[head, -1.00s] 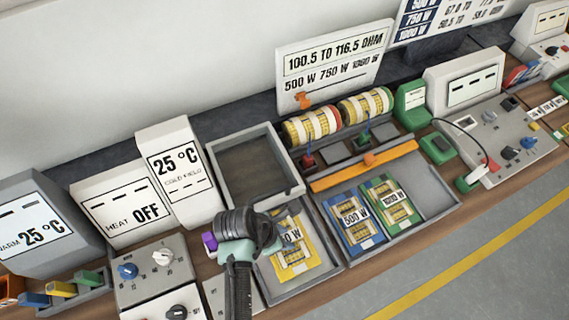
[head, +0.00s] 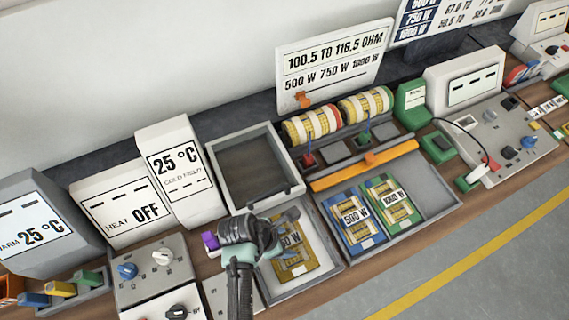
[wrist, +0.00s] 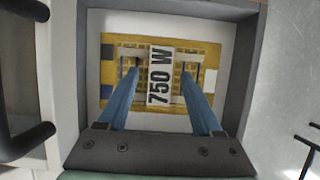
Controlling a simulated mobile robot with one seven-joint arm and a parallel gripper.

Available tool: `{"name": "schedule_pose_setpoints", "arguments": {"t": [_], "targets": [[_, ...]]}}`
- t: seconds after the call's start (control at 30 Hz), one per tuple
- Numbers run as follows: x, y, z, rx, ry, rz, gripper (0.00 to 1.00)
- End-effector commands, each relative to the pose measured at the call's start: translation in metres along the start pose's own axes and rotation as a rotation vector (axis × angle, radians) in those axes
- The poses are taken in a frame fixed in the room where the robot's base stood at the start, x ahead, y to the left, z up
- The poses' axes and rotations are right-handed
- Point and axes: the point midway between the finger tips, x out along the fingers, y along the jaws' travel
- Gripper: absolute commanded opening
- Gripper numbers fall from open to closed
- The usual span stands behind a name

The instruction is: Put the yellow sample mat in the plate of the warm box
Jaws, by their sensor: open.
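The yellow sample mat (head: 296,268), labelled 750 W, lies flat in a grey tray (head: 312,281) at the front middle of the head view. My gripper (head: 288,222) is over this mat, partly covering it. In the wrist view the two blue fingers of my gripper (wrist: 159,72) are apart, one on each side of the white label on the mat (wrist: 206,52). I cannot tell whether the fingertips touch the mat. A sloped display reading 25 °C (head: 36,229), apparently the warm box's, stands at the far left. I cannot make out its plate.
A divided tray (head: 437,190) to the right holds a blue 500 W mat (head: 354,239) and a green 1000 W mat (head: 402,219). An empty dark-floored tray (head: 247,174) stands behind my gripper. Tall displays and a knob panel (head: 150,270) are to the left.

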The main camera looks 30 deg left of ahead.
Motion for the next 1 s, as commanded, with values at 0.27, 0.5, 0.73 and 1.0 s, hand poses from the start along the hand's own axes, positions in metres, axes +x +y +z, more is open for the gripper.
{"name": "schedule_pose_setpoints", "arguments": {"t": [0.27,0.5,0.73,1.0], "targets": [[-0.012,0.001,0.001,0.000,-0.001,0.002,0.67],[-0.057,0.001,0.001,0.000,-0.001,0.005,0.67],[-0.101,0.001,0.001,0.000,-0.001,0.004,0.67],[-0.123,0.000,0.001,0.000,0.000,0.000,0.67]]}}
